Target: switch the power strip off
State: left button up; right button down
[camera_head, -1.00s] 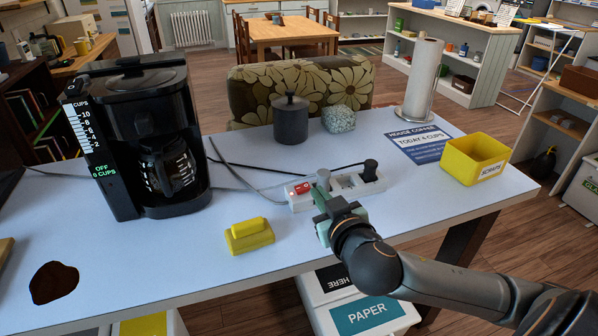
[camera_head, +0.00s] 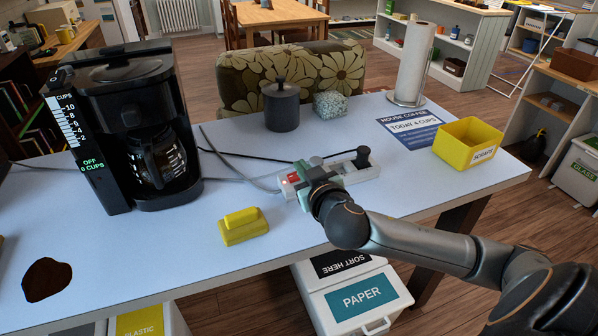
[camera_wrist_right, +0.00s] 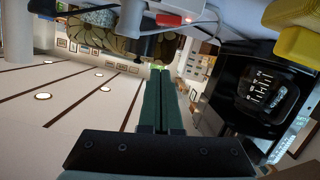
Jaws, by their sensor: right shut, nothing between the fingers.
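The white power strip (camera_head: 352,177) lies on the table with plugs and cords in it. Its red switch (camera_head: 293,177) is at the left end and looks lit. My right gripper (camera_head: 300,166) is shut and empty, reaching over the strip just right of the switch and hiding part of the strip. My left gripper is not in view.
A coffee maker (camera_head: 125,125) stands left of the strip, and a yellow block-shaped object (camera_head: 243,228) lies in front. A dark lidded pot (camera_head: 281,108) is behind, and a yellow bin (camera_head: 450,150) is at right.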

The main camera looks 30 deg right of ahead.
send_over(295, 177)
jog(key=s, duration=0.1)
jog(key=shift+s+a+f, duration=0.1)
jog(key=shift+a+f, duration=0.15)
jog(key=shift+f, duration=0.25)
jog(key=f, duration=0.2)
jog(key=shift+s+d+f, duration=0.15)
jog(key=shift+d+f, duration=0.05)
jog(key=shift+f, duration=0.2)
jog(key=shift+d+f, duration=0.1)
jog(key=shift+f, duration=0.55)
jog(key=shift+s, duration=0.1)
